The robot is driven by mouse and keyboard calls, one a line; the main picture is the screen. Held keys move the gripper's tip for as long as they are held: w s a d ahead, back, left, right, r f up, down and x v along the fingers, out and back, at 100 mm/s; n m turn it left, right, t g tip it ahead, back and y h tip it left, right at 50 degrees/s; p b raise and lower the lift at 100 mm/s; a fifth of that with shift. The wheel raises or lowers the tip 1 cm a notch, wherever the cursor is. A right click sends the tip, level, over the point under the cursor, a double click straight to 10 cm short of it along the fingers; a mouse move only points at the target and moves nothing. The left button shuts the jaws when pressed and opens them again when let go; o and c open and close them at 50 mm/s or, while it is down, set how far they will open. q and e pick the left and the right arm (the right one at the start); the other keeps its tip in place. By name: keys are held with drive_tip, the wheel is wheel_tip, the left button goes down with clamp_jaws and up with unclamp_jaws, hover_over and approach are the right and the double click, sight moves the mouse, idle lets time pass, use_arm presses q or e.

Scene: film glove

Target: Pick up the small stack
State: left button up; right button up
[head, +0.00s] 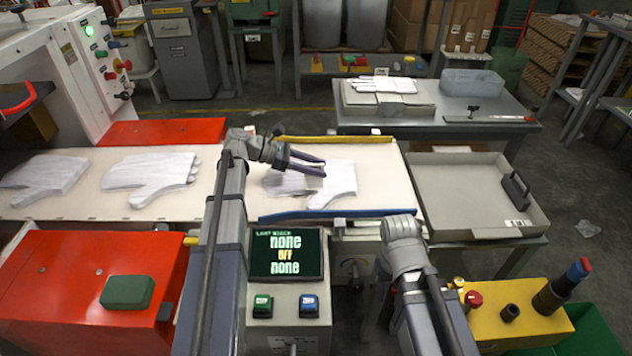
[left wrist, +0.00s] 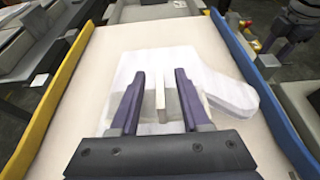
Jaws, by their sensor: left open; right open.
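White flat film gloves lie as a small stack (head: 342,178) on the pale bed between a yellow and a blue rail. It also shows in the left wrist view (left wrist: 228,90). My left gripper (head: 324,166) is over this stack with its dark fingers apart. In the left wrist view its fingers (left wrist: 158,78) reach over the gloves, with a narrow pale upright piece (left wrist: 160,92) between them. I cannot tell whether they touch it. My right arm's wrist (head: 402,232) is at the front, right of the blue rail; its fingers are hidden.
More white gloves (head: 150,172) lie on the belt at left. An empty-looking grey tray (head: 470,185) with a black handle is right of the bed. A table behind holds a glove pile (head: 385,84) and a clear bin (head: 472,82). The blue rail (head: 340,213) edges the bed's front.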

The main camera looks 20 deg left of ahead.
use_arm(q)
clamp_jaws()
idle(0.3)
idle(0.4)
